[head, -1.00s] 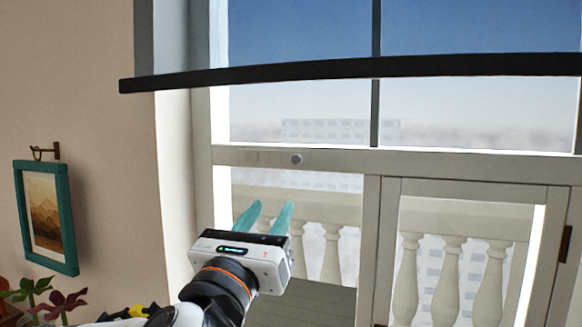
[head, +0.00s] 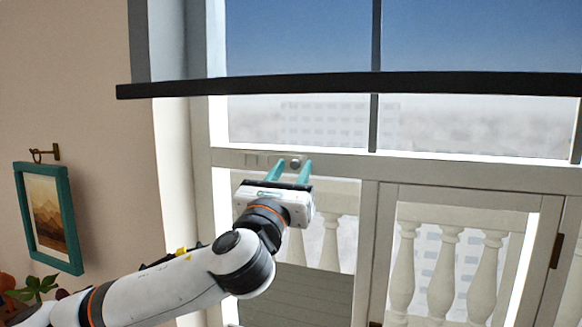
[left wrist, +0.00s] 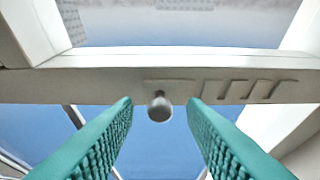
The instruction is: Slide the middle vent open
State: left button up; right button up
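The vent (head: 262,160) is a pale strip with slots in the window's crossbar, left of a small round grey knob (head: 295,164). In the left wrist view the vent slots (left wrist: 245,89) lie to the right of the knob (left wrist: 159,107). My left gripper (head: 290,170) is open, its teal fingers pointing up at the crossbar. In the left wrist view the knob shows between the two fingertips, with a gap on each side. I cannot tell how deep the fingers reach around it. My right gripper is not in view.
A dark horizontal bar (head: 340,84) crosses the window above the crossbar. A glazed door (head: 380,250) stands at the right, with a balustrade (head: 445,265) outside. A teal-framed picture (head: 48,215) hangs on the left wall, above a plant (head: 38,287).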

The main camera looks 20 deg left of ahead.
pick_arm(q)
jog(key=shift+c, duration=0.4)
grip_shut()
jog(key=shift+d, duration=0.8)
jog(key=shift+c, duration=1.7)
grip_release()
jog(key=o, duration=0.4)
jog(key=shift+d, duration=0.15)
jog(key=shift+s, duration=0.1)
jog(key=shift+s+f, duration=0.2)
jog(key=shift+s, duration=0.05)
jog(key=b+v, duration=0.4)
jog(key=v, duration=0.7)
jog(key=shift+s, duration=0.15)
